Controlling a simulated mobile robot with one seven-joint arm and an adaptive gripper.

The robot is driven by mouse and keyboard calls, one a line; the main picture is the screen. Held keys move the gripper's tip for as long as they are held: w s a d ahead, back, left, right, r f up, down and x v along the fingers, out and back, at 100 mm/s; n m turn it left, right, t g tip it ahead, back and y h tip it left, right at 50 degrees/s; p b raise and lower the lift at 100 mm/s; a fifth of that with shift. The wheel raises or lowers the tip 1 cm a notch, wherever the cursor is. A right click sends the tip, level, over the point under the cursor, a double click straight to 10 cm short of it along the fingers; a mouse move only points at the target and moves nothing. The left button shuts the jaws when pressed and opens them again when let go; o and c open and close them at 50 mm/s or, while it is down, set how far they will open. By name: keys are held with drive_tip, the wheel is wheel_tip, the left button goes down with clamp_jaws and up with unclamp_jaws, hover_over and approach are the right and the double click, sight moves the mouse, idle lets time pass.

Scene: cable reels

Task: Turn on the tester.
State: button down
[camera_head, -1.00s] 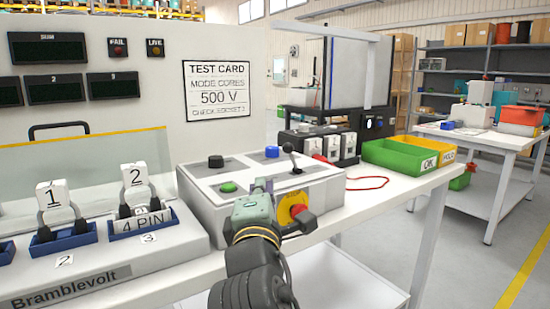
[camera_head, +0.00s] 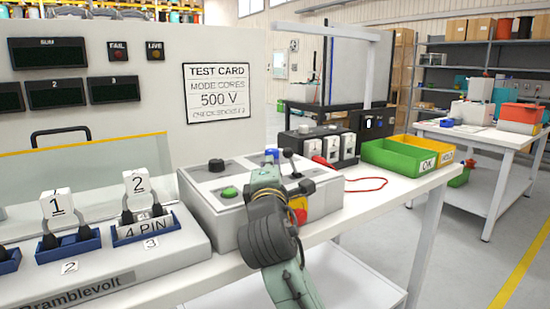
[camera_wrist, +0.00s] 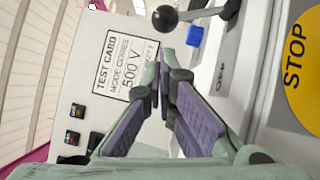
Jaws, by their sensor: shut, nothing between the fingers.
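The tester is a grey box (camera_head: 215,205) with a black knob (camera_head: 216,165), a green button (camera_head: 229,192), a blue button (camera_head: 271,153) and a black ball-topped lever (camera_head: 288,154) on its top. A red stop knob on a yellow plate (camera_head: 298,203) is on its front, partly hidden by my arm. My gripper (camera_head: 265,172) is over the box's right half, near the lever. In the wrist view my gripper (camera_wrist: 168,78) is shut and empty, its fingertips just below the lever's ball (camera_wrist: 165,18), seemingly apart from it. The yellow STOP plate (camera_wrist: 300,70) lies to the right.
Dark displays (camera_head: 47,51), FAIL (camera_head: 118,50) and LIVE (camera_head: 154,49) lamps and a 500 V test card (camera_head: 217,91) are on the panel behind. Blue sockets (camera_head: 145,227) stand left. Green and yellow bins (camera_head: 400,155) and a red cable (camera_head: 367,184) lie right.

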drive_tip(key=shift+w+d+r, duration=0.2)
drive_tip(key=shift+w+d, duration=0.35)
drive_tip(key=shift+w, duration=0.1)
drive_tip(key=shift+d+r+m+p, duration=0.1)
drive_tip(key=shift+r+m+p, duration=0.2)
drive_tip(key=shift+p, duration=0.45)
